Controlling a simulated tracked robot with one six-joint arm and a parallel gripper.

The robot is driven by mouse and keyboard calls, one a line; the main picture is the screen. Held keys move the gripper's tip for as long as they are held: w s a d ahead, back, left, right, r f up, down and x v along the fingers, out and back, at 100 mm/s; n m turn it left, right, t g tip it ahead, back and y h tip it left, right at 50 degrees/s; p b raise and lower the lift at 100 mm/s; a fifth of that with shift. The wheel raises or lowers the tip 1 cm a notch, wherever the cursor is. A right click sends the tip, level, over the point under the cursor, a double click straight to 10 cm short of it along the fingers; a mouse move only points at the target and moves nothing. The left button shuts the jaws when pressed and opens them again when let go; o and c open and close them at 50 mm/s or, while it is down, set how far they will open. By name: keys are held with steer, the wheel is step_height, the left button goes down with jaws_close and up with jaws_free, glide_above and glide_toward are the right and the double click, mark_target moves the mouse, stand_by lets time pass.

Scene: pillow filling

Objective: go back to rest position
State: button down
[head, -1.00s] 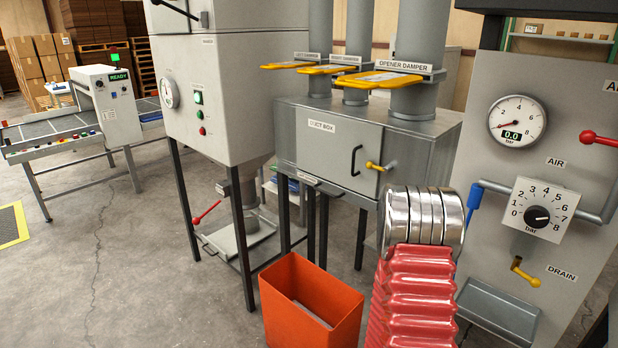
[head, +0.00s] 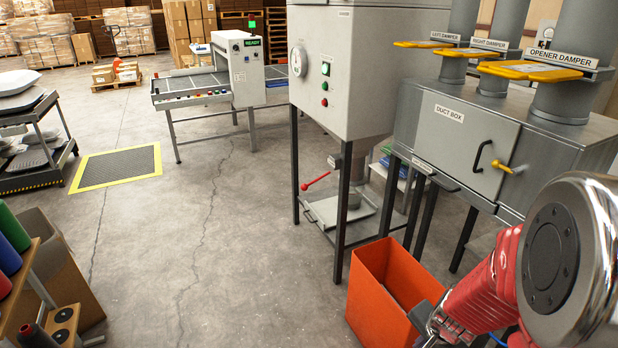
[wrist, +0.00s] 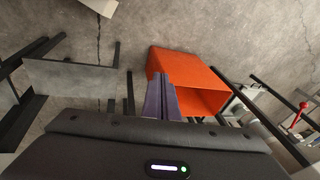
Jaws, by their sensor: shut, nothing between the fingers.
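My gripper shows in the wrist view (wrist: 162,98), its two purple-grey fingers together and nothing between them. In that view an orange bin (wrist: 172,66) lies just beyond and beside the fingertips, apart or touching I cannot tell. In the head view my red arm and its silver joint fill the lower right. Part of the gripper may show low there beside the orange bin (head: 375,285), but its fingers are not clear.
The grey duct box (head: 465,140) with yellow damper handles stands at the right. A hopper machine on legs (head: 345,70) stands left of it. A cart with pillows (head: 35,135) and a rack of coloured spools (head: 20,255) are at the left. The middle floor is clear.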

steer(key=s+a+r+n, duration=0.3)
steer(key=a+r+n, duration=0.1)
steer(key=r, duration=0.4)
steer(key=s+a+r+n+t, duration=0.1)
steer(key=s+a+r+n, duration=0.2)
steer(key=r, duration=0.6)
steer(key=s+a+r+n+t, duration=0.1)
steer(key=s+a+r+n, duration=0.3)
steer(key=a+r, duration=0.3)
steer(key=shift+a+r+n+y, duration=0.3)
steer(key=shift+r+n, duration=0.4)
steer(key=shift+r, duration=0.05)
steer(key=c, duration=2.5)
jaws_free()
steer(key=o, duration=0.7)
steer(key=shift+o, duration=0.2)
steer(key=shift+d, duration=0.15)
